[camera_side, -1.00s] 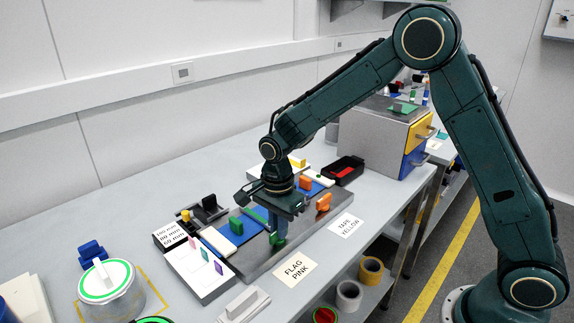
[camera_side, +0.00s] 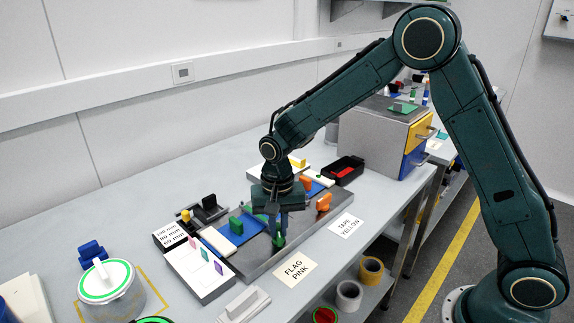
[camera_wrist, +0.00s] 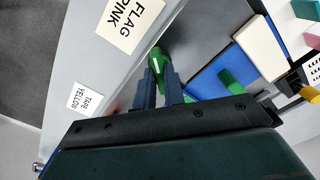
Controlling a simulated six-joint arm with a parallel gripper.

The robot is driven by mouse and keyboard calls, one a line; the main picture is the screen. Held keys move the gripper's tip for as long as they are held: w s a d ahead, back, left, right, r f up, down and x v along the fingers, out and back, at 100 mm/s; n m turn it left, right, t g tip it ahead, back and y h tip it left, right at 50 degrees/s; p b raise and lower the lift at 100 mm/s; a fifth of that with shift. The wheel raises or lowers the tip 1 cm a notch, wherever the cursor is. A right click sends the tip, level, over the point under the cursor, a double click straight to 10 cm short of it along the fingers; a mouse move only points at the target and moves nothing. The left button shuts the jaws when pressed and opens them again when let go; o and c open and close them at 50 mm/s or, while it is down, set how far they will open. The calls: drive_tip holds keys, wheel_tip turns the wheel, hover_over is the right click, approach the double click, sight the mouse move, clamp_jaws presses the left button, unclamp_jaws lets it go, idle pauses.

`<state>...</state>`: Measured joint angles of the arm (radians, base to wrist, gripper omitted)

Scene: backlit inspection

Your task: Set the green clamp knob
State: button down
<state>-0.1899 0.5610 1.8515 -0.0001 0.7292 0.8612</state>
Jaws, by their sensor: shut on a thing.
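The green clamp knob (camera_side: 279,240) is at the front edge of the grey fixture plate (camera_side: 258,266), low between my fingers in the side view. In the wrist view the knob (camera_wrist: 158,62) carries a white line along its top and sits between the two blue-grey fingertips. My gripper (camera_side: 276,229) points down and is shut on this knob; it also shows in the wrist view (camera_wrist: 160,76). My fingers hide part of the knob in both views.
A green block (camera_side: 236,225) stands on a blue panel left of my gripper. Orange knobs (camera_side: 324,202) stand to the right. A white box with coloured tabs (camera_side: 204,254) is at the left. Cards reading FLAG PINK (camera_side: 295,269) and TAPE YELLOW (camera_side: 345,226) lie in front.

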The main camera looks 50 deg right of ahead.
sight(278, 229)
drive_tip(key=n, duration=0.3)
drive_tip(key=shift+n, duration=2.3)
drive_tip(key=c, duration=1.5)
unclamp_jaws()
drive_tip(key=shift+r, duration=0.1)
drive_tip(key=shift+r, duration=6.85)
